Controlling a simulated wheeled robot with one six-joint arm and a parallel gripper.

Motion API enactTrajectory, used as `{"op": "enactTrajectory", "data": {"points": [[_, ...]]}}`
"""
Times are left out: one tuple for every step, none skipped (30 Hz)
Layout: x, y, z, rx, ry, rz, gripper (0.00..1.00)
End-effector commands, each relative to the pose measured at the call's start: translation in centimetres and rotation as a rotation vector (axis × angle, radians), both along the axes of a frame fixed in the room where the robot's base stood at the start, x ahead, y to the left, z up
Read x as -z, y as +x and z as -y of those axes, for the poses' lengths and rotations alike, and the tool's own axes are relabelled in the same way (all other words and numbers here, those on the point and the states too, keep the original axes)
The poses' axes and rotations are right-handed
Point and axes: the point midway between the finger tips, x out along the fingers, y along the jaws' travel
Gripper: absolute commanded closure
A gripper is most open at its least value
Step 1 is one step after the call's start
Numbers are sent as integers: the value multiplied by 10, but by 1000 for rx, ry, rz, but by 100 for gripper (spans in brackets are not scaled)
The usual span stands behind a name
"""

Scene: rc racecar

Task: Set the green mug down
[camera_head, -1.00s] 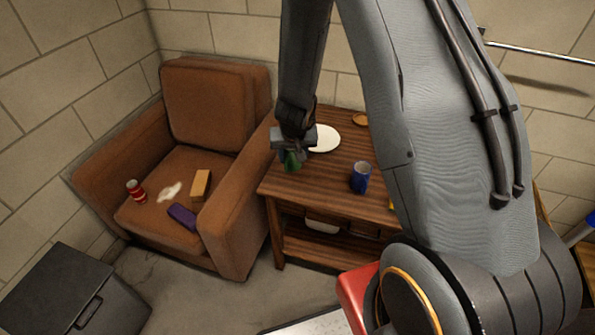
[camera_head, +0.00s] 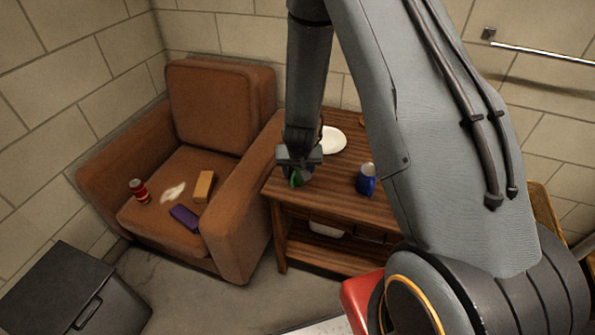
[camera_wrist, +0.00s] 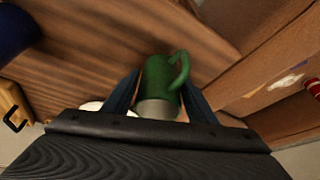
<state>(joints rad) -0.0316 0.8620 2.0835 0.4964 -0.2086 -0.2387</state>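The green mug (camera_head: 295,179) is mostly hidden under my gripper (camera_head: 301,168) in the head view, over the front left part of the wooden table (camera_head: 330,185). In the wrist view, the green mug (camera_wrist: 158,78) sits between the two dark fingers, with its handle toward the upper right. The fingers appear to touch it on both sides, so my gripper is shut on it. I cannot tell whether the mug's base touches the tabletop.
A blue mug (camera_head: 366,180) stands to the right on the table. A white plate (camera_head: 333,141) lies behind. A brown armchair (camera_head: 240,205) stands close on the left, holding a red can (camera_head: 139,191), an orange box (camera_head: 204,186) and a purple item (camera_head: 184,217).

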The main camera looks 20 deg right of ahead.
Motion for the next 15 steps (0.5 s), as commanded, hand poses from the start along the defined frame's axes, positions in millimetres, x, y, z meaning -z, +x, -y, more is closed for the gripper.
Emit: {"op": "enactTrajectory", "data": {"points": [[0, 0, 0, 0, 0, 0, 39], [0, 0, 0, 0, 0, 0, 37], [0, 0, 0, 0, 0, 0, 37], [0, 0, 0, 0, 0, 0, 37], [0, 0, 0, 0, 0, 0, 37], [0, 0, 0, 0, 0, 0, 37], [0, 0, 0, 0, 0, 0, 37], [0, 0, 0, 0, 0, 0, 37], [-1, 0, 0, 0, 0, 0, 37], [-1, 0, 0, 0, 0, 0, 37], [-2, 0, 0, 1, 0, 0, 37], [-3, 0, 0, 1, 0, 1, 37], [-5, 0, 0, 1, 0, 1, 37], [-7, -1, 0, 1, 0, 1, 37], [-11, -3, 0, 1, 0, 1, 37]]}}
